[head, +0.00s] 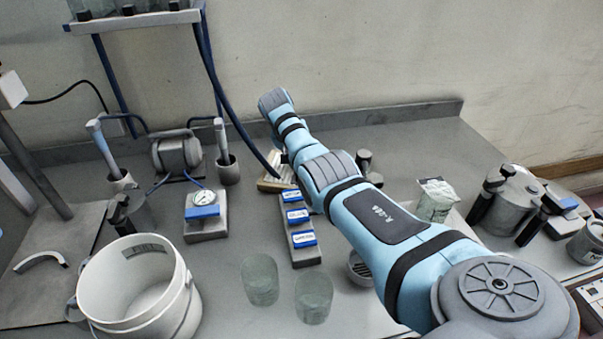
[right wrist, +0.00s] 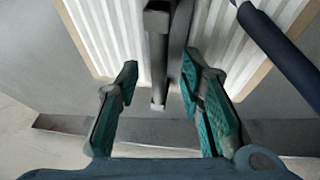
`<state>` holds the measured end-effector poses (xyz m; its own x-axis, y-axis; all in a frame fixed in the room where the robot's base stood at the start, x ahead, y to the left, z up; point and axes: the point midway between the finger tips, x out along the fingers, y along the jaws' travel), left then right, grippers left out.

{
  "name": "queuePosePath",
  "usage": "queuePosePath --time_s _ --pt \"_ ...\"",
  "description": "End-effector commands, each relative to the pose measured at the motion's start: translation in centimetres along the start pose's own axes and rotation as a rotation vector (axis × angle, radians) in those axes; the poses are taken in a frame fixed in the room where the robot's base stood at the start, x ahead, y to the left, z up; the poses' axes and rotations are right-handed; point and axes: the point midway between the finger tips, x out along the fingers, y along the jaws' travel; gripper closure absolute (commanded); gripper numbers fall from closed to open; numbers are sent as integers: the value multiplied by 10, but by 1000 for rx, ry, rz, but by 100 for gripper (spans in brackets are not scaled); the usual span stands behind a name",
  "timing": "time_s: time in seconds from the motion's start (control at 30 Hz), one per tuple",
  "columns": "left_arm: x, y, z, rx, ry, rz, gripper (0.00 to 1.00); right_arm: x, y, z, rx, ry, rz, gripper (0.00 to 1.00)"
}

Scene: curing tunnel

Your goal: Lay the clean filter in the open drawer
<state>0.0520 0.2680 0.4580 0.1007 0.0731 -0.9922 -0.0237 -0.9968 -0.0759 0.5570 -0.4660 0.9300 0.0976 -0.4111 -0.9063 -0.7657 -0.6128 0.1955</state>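A pleated white filter with a tan frame (right wrist: 108,35) fills the top of the right wrist view. In the head view, a small tan-edged piece that looks like it (head: 270,185) shows at the back of the bench, partly covered by my right arm. My right gripper (right wrist: 160,75) is open, its green-padded fingers wide apart over the filter's near edge. A grey bar (right wrist: 158,50) stands between the fingers without clear contact; I cannot tell whether it belongs to the filter. My left gripper is out of view. I cannot make out an open drawer.
A grey rack with blue labels (head: 303,255), two translucent cylinders (head: 260,280), a gauge block (head: 206,228) and a white bucket (head: 184,305) stand on the bench. A blue hose (head: 222,95) hangs near my right arm; a bag (head: 436,198) lies right of it.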

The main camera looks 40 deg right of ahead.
Motion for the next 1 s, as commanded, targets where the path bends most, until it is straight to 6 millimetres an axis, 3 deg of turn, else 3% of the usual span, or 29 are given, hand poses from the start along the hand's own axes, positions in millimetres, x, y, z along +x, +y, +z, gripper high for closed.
queuePosePath --time_s 0.33,0.53,0.57,1.0 --pt "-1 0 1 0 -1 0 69 1 0 0 0 0 0 67" --pt "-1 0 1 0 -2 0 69 1 0 0 0 0 0 99" --pt "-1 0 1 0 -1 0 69 1 0 0 0 0 0 100" --pt "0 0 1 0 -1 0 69 1 0 0 1 1 -1 100"
